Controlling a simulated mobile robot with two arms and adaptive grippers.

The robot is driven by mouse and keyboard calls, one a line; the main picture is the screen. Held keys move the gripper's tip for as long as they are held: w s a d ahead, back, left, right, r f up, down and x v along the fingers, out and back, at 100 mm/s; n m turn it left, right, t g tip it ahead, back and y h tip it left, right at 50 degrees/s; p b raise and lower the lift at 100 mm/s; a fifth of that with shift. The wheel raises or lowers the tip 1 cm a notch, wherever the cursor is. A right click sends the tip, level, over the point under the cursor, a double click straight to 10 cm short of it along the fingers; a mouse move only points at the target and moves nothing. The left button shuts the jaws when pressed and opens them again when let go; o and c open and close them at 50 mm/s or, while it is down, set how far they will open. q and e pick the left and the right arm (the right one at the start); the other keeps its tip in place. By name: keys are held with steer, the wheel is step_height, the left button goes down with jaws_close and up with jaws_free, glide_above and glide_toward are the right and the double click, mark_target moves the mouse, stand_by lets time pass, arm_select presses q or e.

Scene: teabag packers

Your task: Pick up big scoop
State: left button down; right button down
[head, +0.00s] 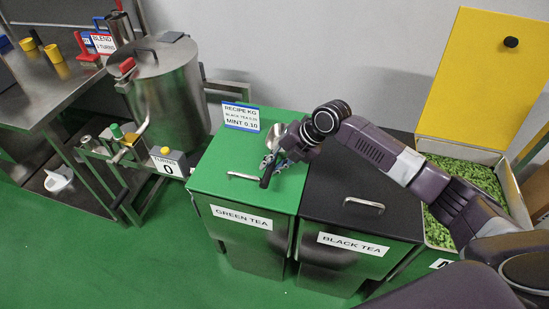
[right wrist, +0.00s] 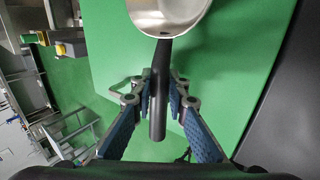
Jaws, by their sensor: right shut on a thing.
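The big scoop (right wrist: 168,14) has a pale metal bowl and a straight black handle. In the right wrist view its bowl is at the top edge, partly cut off, and its handle hangs toward the camera. My right gripper (right wrist: 160,88) is shut on the black handle, with blue-padded fingers on both sides of it. In the head view the right gripper (head: 274,162) is over the green lid of the green tea bin (head: 225,180), and the scoop's handle (head: 266,175) sticks out below it. The bowl is partly hidden by the gripper there. My left gripper is not in view.
The black tea bin (head: 345,225) stands right of the green one. A yellow-lidded bin (head: 488,75) of green leaves is open behind my right arm. A recipe card (head: 241,116) stands at the green lid's back. A steel drum (head: 172,95) is at left.

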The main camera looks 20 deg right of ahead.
step_height(320, 180, up, 20)
steer(key=b, duration=0.1)
steer(key=shift+b, duration=0.4)
steer(key=c, duration=2.5)
jaws_free()
jaws_close()
